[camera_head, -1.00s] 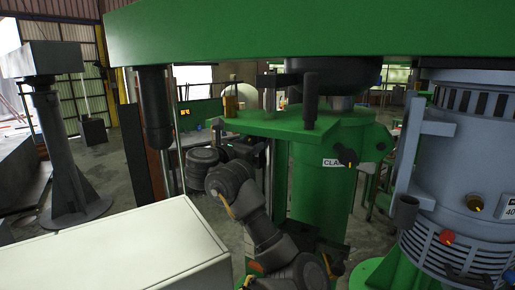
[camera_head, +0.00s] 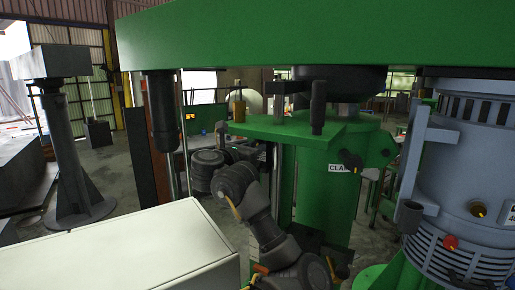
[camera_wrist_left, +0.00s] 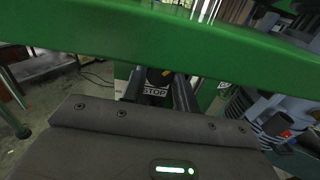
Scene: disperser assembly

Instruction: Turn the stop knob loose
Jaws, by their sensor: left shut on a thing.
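In the left wrist view the stop knob (camera_wrist_left: 161,75) is dark with a yellow mark, in front of a white label reading STOP (camera_wrist_left: 154,92). My left gripper (camera_wrist_left: 159,84) is shut on the knob, one dark finger on each side of it. Much of the knob is hidden by the fingers. In the head view my left gripper (camera_head: 264,157) is small and partly hidden beside the green column, under the green plate. I cannot make out the stop knob there. My right gripper is in neither view.
A long green beam (camera_head: 330,35) spans above. Another black knob (camera_head: 350,160) sits by a partly covered label on the green column (camera_head: 328,200). The grey motor (camera_head: 470,170) with a red knob (camera_head: 451,242) stands at the right. A pale box (camera_head: 120,255) fills the lower left.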

